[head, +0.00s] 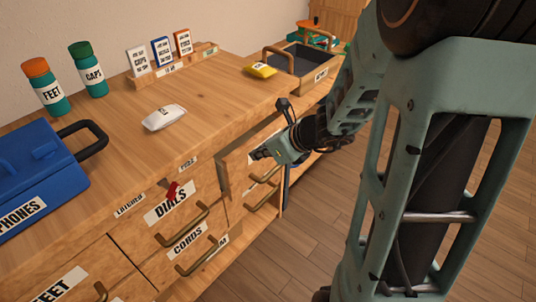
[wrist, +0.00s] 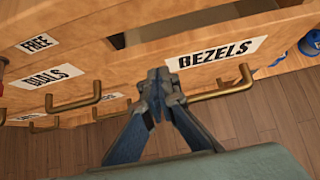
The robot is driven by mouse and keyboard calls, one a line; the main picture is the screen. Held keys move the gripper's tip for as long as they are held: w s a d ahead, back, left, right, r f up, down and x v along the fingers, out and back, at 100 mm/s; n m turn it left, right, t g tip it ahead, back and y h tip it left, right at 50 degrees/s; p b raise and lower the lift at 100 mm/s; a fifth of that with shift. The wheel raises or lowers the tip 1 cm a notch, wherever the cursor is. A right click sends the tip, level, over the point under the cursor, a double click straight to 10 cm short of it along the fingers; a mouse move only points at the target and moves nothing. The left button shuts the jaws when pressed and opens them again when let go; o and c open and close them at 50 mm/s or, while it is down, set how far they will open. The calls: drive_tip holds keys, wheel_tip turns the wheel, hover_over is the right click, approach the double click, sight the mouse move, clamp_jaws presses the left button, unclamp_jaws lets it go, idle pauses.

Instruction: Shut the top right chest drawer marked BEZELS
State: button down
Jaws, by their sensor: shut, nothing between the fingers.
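The BEZELS drawer (head: 236,166) at the top right of the wooden chest is pulled part way out, and its top edge shows in the head view. In the wrist view its front (wrist: 140,62) bears the white BEZELS label (wrist: 215,53) and a brass handle (wrist: 225,90). A dark gap shows behind the front. My gripper (head: 262,154) is at this drawer's front and hides part of it. In the wrist view my gripper (wrist: 160,76) is shut and empty, its tips just left of the label and handle. I cannot tell whether they touch the wood.
The DIALS drawer (head: 150,218) is left of it, with a red item (head: 173,190) at its label. On the top stand a blue PHONES case (head: 35,170), a white item (head: 165,117), a yellow packet (head: 260,70) and a tray (head: 325,85). Open floor lies in front.

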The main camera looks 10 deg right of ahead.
sight(243, 147)
drive_tip(key=shift+w+a, duration=0.6)
drive_tip(key=shift+w, duration=0.2)
drive_tip(key=shift+w+a, duration=0.8)
drive_tip(key=shift+w, duration=0.25)
drive_tip(key=shift+d, duration=0.15)
